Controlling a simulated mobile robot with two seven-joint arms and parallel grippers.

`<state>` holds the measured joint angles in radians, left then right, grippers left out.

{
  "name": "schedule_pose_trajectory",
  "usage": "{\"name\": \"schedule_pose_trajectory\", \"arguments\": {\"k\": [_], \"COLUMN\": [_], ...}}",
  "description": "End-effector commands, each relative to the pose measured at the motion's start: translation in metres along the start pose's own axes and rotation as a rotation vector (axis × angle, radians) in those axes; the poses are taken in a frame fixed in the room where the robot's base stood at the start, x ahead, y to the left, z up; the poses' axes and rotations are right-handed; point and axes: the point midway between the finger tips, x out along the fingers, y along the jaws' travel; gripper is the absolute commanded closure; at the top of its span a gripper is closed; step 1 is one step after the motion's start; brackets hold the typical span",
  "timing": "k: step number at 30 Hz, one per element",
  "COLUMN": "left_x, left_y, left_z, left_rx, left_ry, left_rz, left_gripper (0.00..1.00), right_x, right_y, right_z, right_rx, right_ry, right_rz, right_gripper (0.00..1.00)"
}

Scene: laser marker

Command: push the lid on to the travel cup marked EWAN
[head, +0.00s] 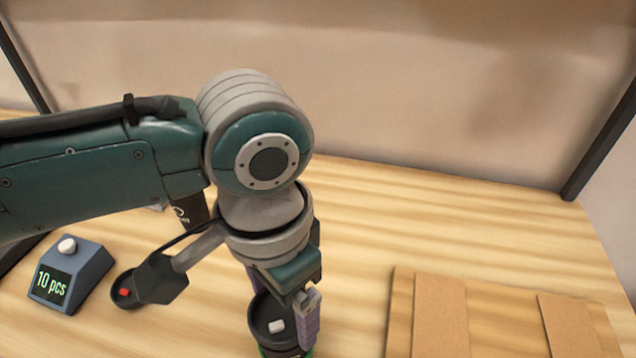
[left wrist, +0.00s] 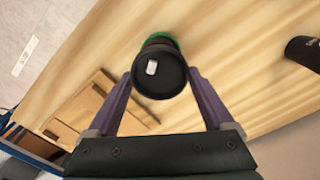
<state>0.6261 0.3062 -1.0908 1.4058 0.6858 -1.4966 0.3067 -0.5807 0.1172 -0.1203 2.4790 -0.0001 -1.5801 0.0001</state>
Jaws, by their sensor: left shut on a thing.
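My left gripper (head: 282,316) has its purple fingers on both sides of a black round lid (head: 266,309) with a white tab. The left wrist view shows the lid (left wrist: 168,84) between the fingertips. Beneath it is a cup with a green part, showing as a green rim in the head view (head: 271,351) and in the left wrist view (left wrist: 160,38). The lid is at the cup's top; I cannot tell whether it is fully seated. No name can be read on this cup. My right gripper is not in view.
A black lid with a red tab (head: 125,291) lies left of the gripper. A dark cup with pale lettering (head: 190,212) stands behind my wrist. A counter box reading "10 pcs" (head: 66,275) is at the left. A wooden piece with brown strips (head: 500,315) lies right; bare table lies behind it.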

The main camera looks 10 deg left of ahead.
Motion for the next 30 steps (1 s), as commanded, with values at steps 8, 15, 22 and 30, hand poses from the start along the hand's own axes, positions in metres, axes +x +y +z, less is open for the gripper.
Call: {"name": "schedule_pose_trajectory", "arguments": {"k": [8, 15, 22, 30], "left_x": [-0.0002, -0.0011, -0.0010, -0.0003], "left_y": [-0.0001, 0.0000, -0.0004, -0.0004], "left_z": [0.0000, 0.0004, 0.0005, 0.0004], "left_rx": [0.000, -0.001, -0.001, 0.000], "left_ry": [0.000, -0.001, -0.001, 0.000], "left_rz": [0.000, 0.000, -0.001, 0.000], "left_gripper": [0.67, 0.67, 0.67, 0.67], "right_x": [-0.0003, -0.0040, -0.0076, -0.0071], "right_y": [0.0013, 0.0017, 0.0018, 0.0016], "right_z": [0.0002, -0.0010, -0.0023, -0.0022], "right_rx": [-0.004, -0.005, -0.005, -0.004], "right_ry": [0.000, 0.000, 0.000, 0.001], "right_rz": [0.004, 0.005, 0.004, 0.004], "right_gripper": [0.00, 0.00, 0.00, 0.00]}}
